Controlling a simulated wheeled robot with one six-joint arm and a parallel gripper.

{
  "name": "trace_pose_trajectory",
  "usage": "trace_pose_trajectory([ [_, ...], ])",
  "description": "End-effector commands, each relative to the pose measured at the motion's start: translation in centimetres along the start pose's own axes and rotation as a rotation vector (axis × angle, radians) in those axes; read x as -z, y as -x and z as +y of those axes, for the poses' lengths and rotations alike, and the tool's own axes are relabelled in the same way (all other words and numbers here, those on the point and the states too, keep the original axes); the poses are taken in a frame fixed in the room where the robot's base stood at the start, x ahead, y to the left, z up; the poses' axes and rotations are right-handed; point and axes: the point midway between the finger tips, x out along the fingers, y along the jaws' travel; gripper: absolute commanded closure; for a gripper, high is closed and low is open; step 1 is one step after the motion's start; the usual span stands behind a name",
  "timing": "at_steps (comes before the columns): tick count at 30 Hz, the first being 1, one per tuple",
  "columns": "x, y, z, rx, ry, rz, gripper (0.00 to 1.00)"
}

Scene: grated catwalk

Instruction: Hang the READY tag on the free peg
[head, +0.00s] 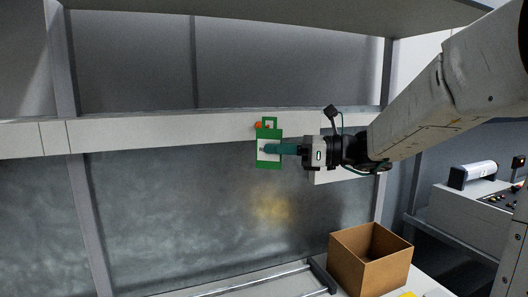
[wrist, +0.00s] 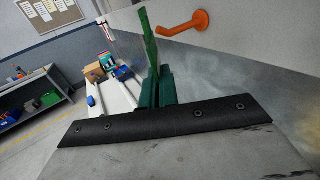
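The READY tag (head: 268,162) is a green frame with a white panel and a square loop on top; I cannot read its lettering. My gripper (head: 271,149) is shut on it and holds it upright in front of the pale rail. In the wrist view the tag (wrist: 149,38) shows edge-on between the teal fingers (wrist: 157,88). An orange peg (head: 258,126) shows just left of the tag's loop. In the wrist view the peg (wrist: 186,25) sticks out from the rail, its tip close beside the tag's upper part. The tag does not appear threaded on it.
The pale rail (head: 170,129) crosses the grey back panel, with a shelf above. An open cardboard box (head: 360,265) stands below right. A machine with a white cylinder (head: 472,175) is at far right. The space left of my gripper is clear.

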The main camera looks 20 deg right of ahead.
Motion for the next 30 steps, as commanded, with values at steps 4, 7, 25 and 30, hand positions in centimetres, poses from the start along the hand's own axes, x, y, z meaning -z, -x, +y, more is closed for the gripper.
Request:
trace_pose_trajectory([
  [4,0.0,0.2,0.4,0.0,0.0,0.0,1.0],
  [7,0.0,0.4,0.7,0.0,0.0,0.0,1.0],
  [25,0.0,1.4,2.2,0.001,0.0,0.001,1.0],
  [30,0.0,1.6,2.6,0.0,0.001,0.0,1.0],
])
